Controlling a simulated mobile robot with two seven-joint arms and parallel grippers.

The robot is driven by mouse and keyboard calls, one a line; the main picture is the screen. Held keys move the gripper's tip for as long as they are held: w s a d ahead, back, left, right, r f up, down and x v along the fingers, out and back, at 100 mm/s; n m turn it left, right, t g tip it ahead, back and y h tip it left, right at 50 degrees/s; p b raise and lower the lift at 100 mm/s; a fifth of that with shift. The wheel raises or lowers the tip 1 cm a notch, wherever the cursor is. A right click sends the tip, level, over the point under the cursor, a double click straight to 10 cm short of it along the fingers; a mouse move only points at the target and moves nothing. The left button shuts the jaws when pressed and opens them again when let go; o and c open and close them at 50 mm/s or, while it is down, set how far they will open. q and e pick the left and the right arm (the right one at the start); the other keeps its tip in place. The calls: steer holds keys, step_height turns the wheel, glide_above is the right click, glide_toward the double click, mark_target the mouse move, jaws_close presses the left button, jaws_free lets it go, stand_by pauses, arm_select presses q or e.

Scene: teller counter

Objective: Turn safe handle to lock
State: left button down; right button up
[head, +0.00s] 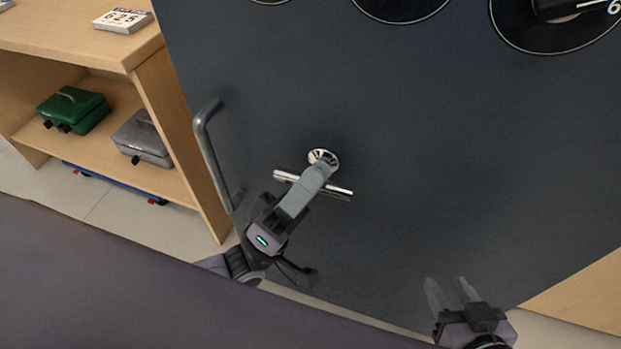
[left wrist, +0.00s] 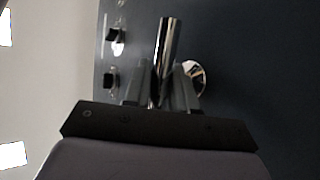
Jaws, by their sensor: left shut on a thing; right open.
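The safe handle (head: 340,192) is a chrome bar on a round chrome hub (head: 323,157) on the dark safe door (head: 430,170). In the head view the bar lies nearly level, tilted slightly down to the right. My left gripper (head: 312,180) is shut on the bar near its middle, in front of the hub, and hides part of it. In the left wrist view the handle (left wrist: 168,45) sticks out from between the two fingers, with the hub to the right. My right gripper (head: 453,290) is open and empty, low in front of the door.
A grey pull bar (head: 207,150) stands on the door's left side. Black dials (head: 545,25) line the door's top. A wooden shelf (head: 150,110) at left holds a green box (head: 73,108), a grey box (head: 142,138) and a number block (head: 123,19). The door's right half is clear.

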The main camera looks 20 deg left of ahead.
arm_select(q)
steer(key=c, duration=1)
jaws_free()
steer(key=v, duration=0.7)
steer(key=shift+f, duration=0.1)
steer(key=shift+s, duration=0.1)
